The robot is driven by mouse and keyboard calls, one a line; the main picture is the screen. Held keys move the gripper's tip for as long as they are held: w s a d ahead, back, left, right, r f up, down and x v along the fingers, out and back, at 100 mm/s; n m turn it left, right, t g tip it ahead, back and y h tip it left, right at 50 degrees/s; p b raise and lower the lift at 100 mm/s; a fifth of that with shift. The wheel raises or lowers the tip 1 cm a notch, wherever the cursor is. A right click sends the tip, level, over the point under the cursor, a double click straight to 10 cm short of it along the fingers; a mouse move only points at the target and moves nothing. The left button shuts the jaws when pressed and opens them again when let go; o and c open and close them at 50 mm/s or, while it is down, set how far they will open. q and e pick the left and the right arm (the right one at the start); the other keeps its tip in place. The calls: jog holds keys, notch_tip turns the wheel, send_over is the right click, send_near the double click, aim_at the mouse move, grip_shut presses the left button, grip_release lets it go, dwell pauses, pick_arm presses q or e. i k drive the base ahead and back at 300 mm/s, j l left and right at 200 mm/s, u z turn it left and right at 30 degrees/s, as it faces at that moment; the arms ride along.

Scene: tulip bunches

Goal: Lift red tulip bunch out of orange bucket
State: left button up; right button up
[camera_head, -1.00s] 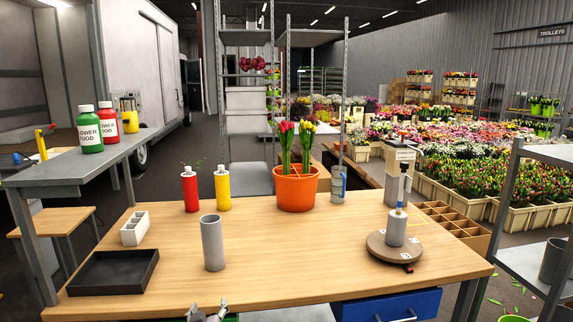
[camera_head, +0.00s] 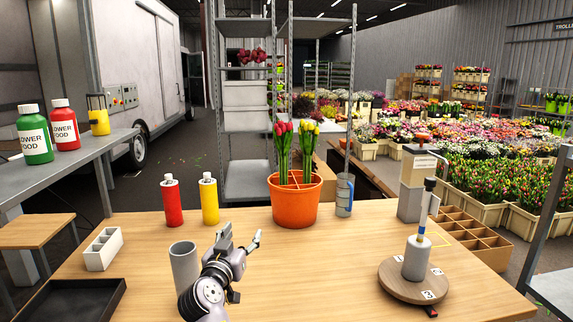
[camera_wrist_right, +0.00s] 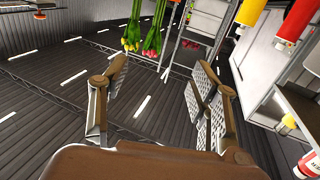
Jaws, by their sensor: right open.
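The orange bucket (camera_head: 296,204) stands on the wooden table near its far edge, with a divider across its top. The red tulip bunch (camera_head: 282,148) stands upright in its left part, and a yellow tulip bunch (camera_head: 308,146) stands to the right. My right gripper (camera_head: 241,240) is open and empty over the table, nearer than the bucket and to its left, apart from both bunches. In the right wrist view, its spread fingers (camera_wrist_right: 163,85) show below the hanging-looking red tulips (camera_wrist_right: 153,40) and yellow-and-green ones (camera_wrist_right: 132,35). My left gripper is not in view.
A grey cylinder (camera_head: 184,267) stands close beside my right arm. Red (camera_head: 172,203) and yellow (camera_head: 209,201) bottles stand left of the bucket, and a grey-blue can (camera_head: 345,196) at its right. A round turntable (camera_head: 414,281) is at right. The table before the bucket is clear.

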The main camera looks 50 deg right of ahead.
aim_at(284, 131)
jog(key=i+l, duration=0.15)
jog(key=l, duration=0.25)
jog(key=i+l, duration=0.15)
jog(key=l, duration=0.2)
jog(key=i+l, duration=0.15)
jog(key=l, duration=0.25)
jog(key=i+l, duration=0.2)
jog(key=l, duration=0.15)
